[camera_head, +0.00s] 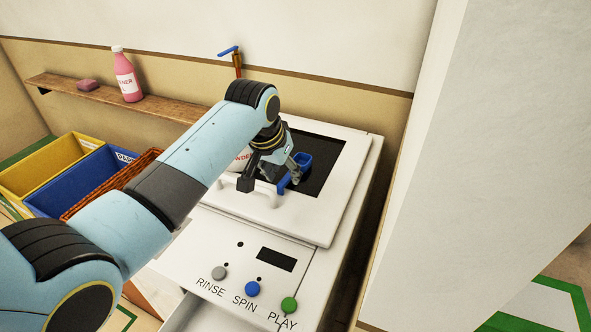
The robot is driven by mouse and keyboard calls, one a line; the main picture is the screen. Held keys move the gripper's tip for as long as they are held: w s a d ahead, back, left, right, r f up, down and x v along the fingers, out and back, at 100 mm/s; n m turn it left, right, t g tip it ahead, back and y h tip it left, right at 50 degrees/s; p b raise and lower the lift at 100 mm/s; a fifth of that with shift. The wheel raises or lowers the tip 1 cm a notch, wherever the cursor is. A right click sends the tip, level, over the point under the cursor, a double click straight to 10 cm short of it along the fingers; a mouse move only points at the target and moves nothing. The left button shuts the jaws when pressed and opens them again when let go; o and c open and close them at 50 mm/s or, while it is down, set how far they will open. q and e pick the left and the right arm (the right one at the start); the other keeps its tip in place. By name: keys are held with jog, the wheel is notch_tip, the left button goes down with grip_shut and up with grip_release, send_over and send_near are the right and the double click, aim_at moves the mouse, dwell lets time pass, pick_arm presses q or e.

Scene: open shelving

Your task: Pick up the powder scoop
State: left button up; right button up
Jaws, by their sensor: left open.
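The blue powder scoop (304,159) lies on the dark window of the white washing machine's lid, with its cup toward the back and its handle pointing to the front left. My left gripper (272,182) is open, just above the lid and beside the scoop. One finger is close to the scoop's handle; I cannot tell if they touch. Part of the scoop is hidden by this finger. My right gripper is not in view.
A white container with red lettering (240,161) is mostly hidden behind my left arm. The lid's white handle (243,196) stands up in front of the gripper. A wooden shelf (165,106) holds a pink bottle (127,77). A white wall (480,160) closes off the right.

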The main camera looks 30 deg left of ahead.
pick_arm(q)
jog(key=shift+x, duration=1.4)
grip_shut()
jog(key=shift+r, duration=0.2)
jog(key=shift+r, duration=0.2)
jog(key=v, duration=0.3)
jog(key=shift+w+d+r, duration=0.15)
jog(key=shift+d+r, duration=0.05)
jog(key=shift+r, duration=0.3)
jog(key=s+d+r, duration=0.5)
jog(key=s+r, duration=0.1)
jog(key=s, duration=0.3)
jog(key=shift+s+r, duration=0.3)
jog(key=shift+s, duration=0.05)
